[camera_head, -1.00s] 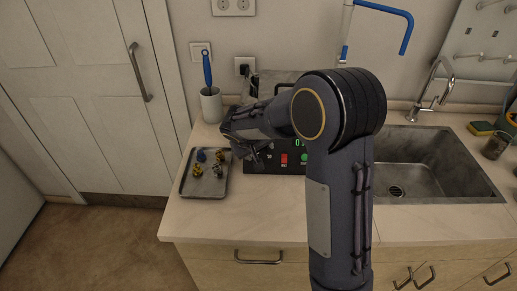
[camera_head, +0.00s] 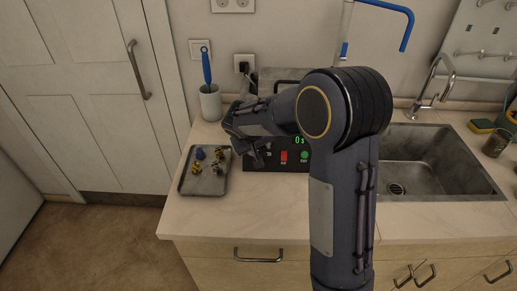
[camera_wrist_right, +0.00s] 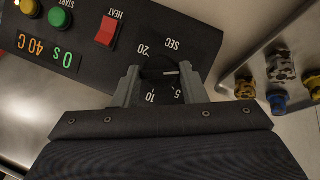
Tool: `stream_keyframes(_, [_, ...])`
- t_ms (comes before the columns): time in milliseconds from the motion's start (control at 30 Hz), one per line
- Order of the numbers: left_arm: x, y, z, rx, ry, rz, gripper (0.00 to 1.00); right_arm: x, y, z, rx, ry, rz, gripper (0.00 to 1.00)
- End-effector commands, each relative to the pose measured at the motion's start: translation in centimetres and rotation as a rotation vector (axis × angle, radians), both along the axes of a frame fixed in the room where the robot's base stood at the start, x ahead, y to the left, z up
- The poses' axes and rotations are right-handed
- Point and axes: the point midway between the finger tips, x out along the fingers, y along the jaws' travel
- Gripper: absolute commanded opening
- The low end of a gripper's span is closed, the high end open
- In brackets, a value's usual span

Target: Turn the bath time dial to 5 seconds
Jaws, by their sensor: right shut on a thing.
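The control panel (camera_head: 285,157) of the bath sits on the counter, partly hidden by my right arm. In the right wrist view it appears upside down. The dark bath time dial (camera_wrist_right: 160,66) has a white pointer line and is marked SEC, 20, 10 and 5 around it. My right gripper (camera_wrist_right: 158,72) is shut on the dial, one finger on each side. In the head view the gripper (camera_head: 247,150) is at the panel's left end. The green display (camera_head: 299,140) reads 0 s, and 40 C also shows in the wrist view. My left gripper is out of view.
A grey tray (camera_head: 204,190) with several small blue, yellow and dark pieces lies left of the panel. A white cup (camera_head: 210,103) with a blue-handled brush stands behind it. A red HEAT switch (camera_wrist_right: 107,31) and green START button (camera_wrist_right: 59,18) are near the dial. The sink (camera_head: 430,170) is at right.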

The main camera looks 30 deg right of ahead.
Motion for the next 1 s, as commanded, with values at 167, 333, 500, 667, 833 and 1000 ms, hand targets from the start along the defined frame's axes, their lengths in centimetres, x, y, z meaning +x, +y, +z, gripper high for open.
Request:
stream_keyframes(167, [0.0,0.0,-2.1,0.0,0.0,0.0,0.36,0.0,-0.1,-0.4,0.076,-0.051,-0.069,0.15])
stream_keyframes(333, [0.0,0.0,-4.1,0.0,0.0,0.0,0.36,0.0,-0.3,-0.5,0.175,-0.111,-0.159,0.15])
stream_keyframes(500, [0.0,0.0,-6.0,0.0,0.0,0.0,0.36,-0.1,-0.4,-0.4,0.284,-0.178,-0.26,0.15])
stream_keyframes(667, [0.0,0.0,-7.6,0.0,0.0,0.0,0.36,-0.2,-0.5,-0.4,0.386,-0.239,-0.352,0.15])
stream_keyframes(833, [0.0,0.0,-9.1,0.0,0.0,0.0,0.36,-0.3,-0.6,-0.3,0.482,-0.297,-0.441,0.15])
stream_keyframes(1000, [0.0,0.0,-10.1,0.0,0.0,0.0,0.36,-0.4,-0.6,-0.2,0.56,-0.345,-0.512,0.15])
